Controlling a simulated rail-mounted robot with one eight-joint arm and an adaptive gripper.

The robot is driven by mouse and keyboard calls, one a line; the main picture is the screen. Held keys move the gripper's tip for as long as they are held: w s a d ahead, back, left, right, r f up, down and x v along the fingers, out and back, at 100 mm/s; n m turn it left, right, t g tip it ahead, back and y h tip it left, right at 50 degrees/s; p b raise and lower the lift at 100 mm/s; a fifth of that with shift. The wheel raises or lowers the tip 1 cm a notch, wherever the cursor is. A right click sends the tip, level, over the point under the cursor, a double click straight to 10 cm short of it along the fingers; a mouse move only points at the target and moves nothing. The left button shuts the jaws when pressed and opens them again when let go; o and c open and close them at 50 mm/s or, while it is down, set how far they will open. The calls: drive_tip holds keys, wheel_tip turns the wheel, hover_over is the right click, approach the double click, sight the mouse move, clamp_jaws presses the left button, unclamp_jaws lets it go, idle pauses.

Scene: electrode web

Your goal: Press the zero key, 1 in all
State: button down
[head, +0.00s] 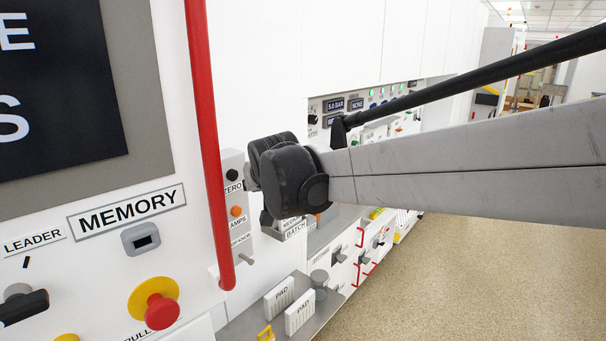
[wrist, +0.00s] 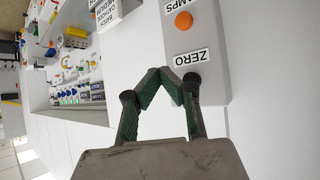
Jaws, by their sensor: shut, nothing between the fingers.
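The zero key is a black round button (head: 232,174) on a narrow grey panel, above the ZERO label (head: 233,188) in the head view. In the wrist view the upside-down ZERO label (wrist: 191,58) is just beyond my fingers, and the key's place is at the right finger, which overlaps it there. My gripper (wrist: 166,73) is shut and empty, its green-padded tips together just left of the label. In the head view my gripper's dark body is right of the panel and its fingertips are hidden. I cannot tell whether they touch the key.
An orange AMPS button (head: 236,211) sits below the key, and a grey lever (head: 246,258) lower still. A red vertical rail (head: 207,140) stands left of the panel. A red and yellow stop button (head: 157,305) and two PAD blocks (head: 299,313) are lower down.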

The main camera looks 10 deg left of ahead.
drive_tip(key=shift+w+a, duration=0.5)
drive_tip(key=shift+a, duration=0.3)
drive_tip(key=shift+w+a, duration=0.5)
drive_tip(key=shift+a, duration=0.25)
drive_tip(key=shift+w+a, duration=0.5)
drive_tip(key=shift+a, duration=0.3)
drive_tip(key=shift+w+a, duration=0.1)
drive_tip(key=shift+a, duration=0.05)
drive_tip(key=shift+w+a, duration=0.15)
drive_tip(key=shift+a, duration=0.05)
drive_tip(key=shift+w+a, duration=0.2)
drive_tip(key=shift+a, duration=0.2)
idle(0.6)
idle(0.3)
drive_tip(key=shift+s+d+b, duration=0.3)
drive_tip(key=shift+s+d, duration=0.15)
drive_tip(key=shift+d, duration=0.3)
drive_tip(key=s+d, duration=0.1)
drive_tip(key=d, duration=0.1)
drive_tip(key=s+d, duration=0.1)
drive_tip(key=d, duration=0.1)
drive_tip(key=shift+s+d, duration=0.1)
drive_tip(key=shift+s, duration=0.2)
